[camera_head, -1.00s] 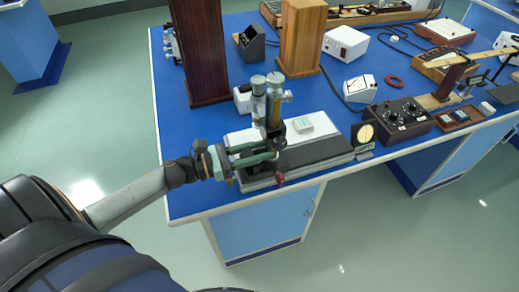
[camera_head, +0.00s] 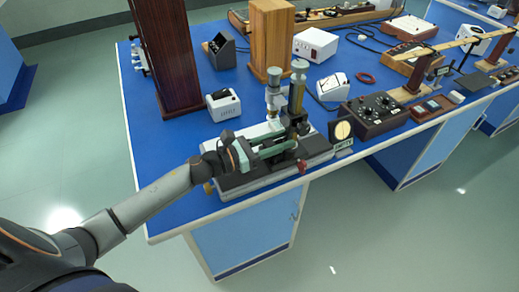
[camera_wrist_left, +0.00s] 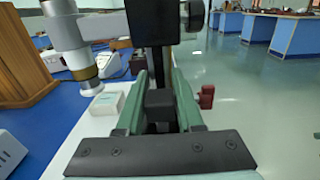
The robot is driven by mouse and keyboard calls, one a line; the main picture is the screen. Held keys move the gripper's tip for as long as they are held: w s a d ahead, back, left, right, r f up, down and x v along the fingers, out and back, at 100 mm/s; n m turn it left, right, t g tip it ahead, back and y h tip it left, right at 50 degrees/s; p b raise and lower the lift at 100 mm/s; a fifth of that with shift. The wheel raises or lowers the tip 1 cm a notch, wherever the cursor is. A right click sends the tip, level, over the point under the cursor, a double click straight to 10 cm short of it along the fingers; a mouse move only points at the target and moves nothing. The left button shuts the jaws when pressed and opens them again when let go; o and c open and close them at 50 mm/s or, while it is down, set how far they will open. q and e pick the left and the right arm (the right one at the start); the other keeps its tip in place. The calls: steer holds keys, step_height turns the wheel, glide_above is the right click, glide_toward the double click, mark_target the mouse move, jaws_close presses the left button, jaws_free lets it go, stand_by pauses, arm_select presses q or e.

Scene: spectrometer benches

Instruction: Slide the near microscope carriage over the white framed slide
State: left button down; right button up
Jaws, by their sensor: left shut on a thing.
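The near microscope carriage (camera_head: 297,100) is an upright brass-and-silver microscope on a dark mount, standing towards the right end of a long bench stage. My left gripper (camera_head: 278,149), with green fingers, reaches in from the left and is shut on the carriage's dark block, which shows between the fingers (camera_wrist_left: 160,104) in the wrist view. The white framed slide (camera_wrist_left: 106,103) lies on the white stage top in the wrist view, with the microscope tube's lower end close to it; I cannot tell whether they line up. The slide is hidden in the head view.
The stage (camera_head: 238,183) sits at the blue table's front edge, with a red knob (camera_head: 302,166) there. A round-disc stand (camera_head: 342,133) and a black control box (camera_head: 374,116) stand right of it. Dark (camera_head: 170,60) and light (camera_head: 271,38) wooden columns stand behind.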

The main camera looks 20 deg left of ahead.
arm_select(q)
steer(key=shift+x, duration=1.25)
steer(key=c, duration=0.6)
jaws_free()
steer(key=shift+s+a, duration=0.1)
steer(key=b+v, duration=0.2)
steer(key=v, duration=0.9)
steer(key=shift+f+b, duration=0.15)
steer(key=shift+b, duration=0.25)
steer(key=shift+s+a, duration=0.35)
steer(key=shift+s, duration=0.1)
steer(key=shift+s, duration=0.1)
